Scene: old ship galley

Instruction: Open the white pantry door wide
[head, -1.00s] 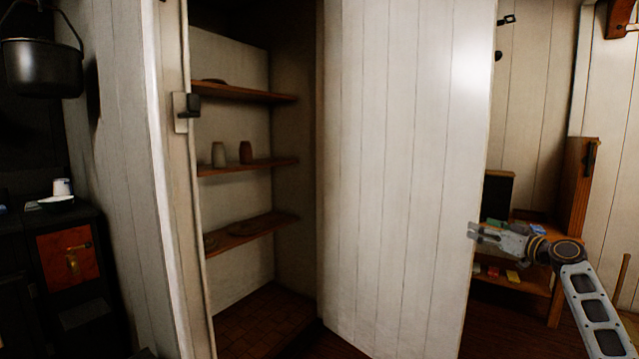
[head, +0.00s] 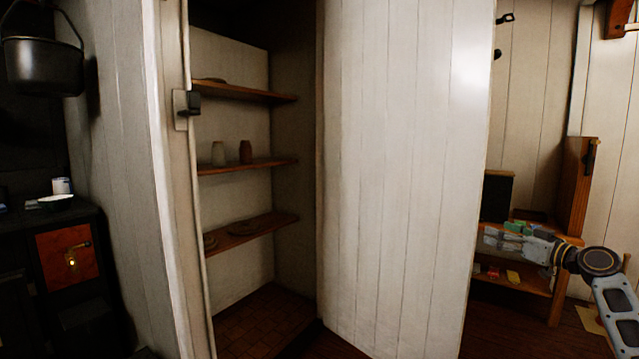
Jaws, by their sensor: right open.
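The white pantry door (head: 400,180) stands swung well open, hinged beside the pantry's right side, its plank face toward me. Its free edge is at the right, near a dark latch piece (head: 505,18). The pantry (head: 232,130) shows open to the left, with wooden shelves inside. My left gripper is not in view.
A wooden shelf unit (head: 575,200) with small coloured items stands behind my right gripper. A black pot (head: 42,65) hangs at the upper left above a dark stove (head: 70,310). Two small cups (head: 245,152) stand on a pantry shelf. Wooden floor shows below the door.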

